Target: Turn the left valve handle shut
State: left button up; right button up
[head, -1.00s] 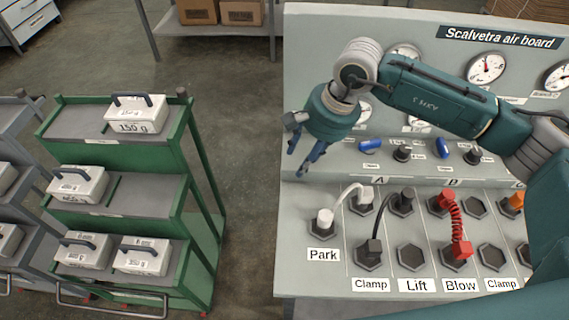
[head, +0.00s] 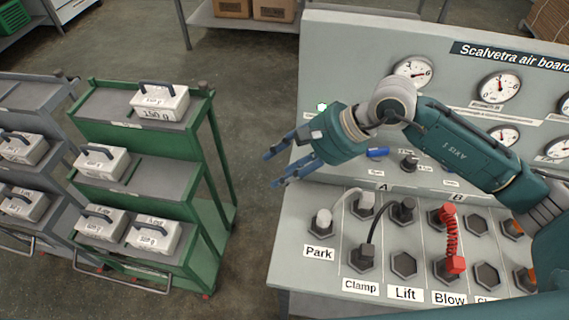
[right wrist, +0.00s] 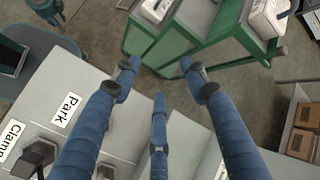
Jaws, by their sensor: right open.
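The left valve handle (head: 377,153) is a small blue lever on the upright panel, above the letter A. It lies nearly level, and its left part is close to my right wrist in the picture. My right gripper (head: 276,169) is open and empty. Its fingers point left, past the board's left edge, apart from the handle. The right wrist view shows its three blue fingers (right wrist: 160,85) spread with nothing between them. A teal part at the top left there looks like my left gripper (right wrist: 48,12), too small to read.
The air board's sloped deck (head: 290,235) carries hex sockets, plugs and a red coiled hose (head: 450,235). A black knob (head: 408,162) is right of the handle. A green trolley (head: 205,225) with white weights stands left. Bare floor lies between trolley and board.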

jog(key=m+g+h+p, duration=0.1)
jog(key=m+h+p, duration=0.7)
jog(key=h, duration=0.5)
send_near(382, 150)
jog(key=shift+m+y, duration=0.3)
jog(key=shift+m, duration=0.3)
jog(key=x, duration=0.4)
jog(key=p+x, duration=0.1)
jog(key=x, duration=0.3)
jog(key=shift+d+f+p, duration=0.2)
jog(key=shift+d+p, duration=0.1)
jog(key=shift+d, duration=0.05)
jog(key=shift+w, duration=0.1)
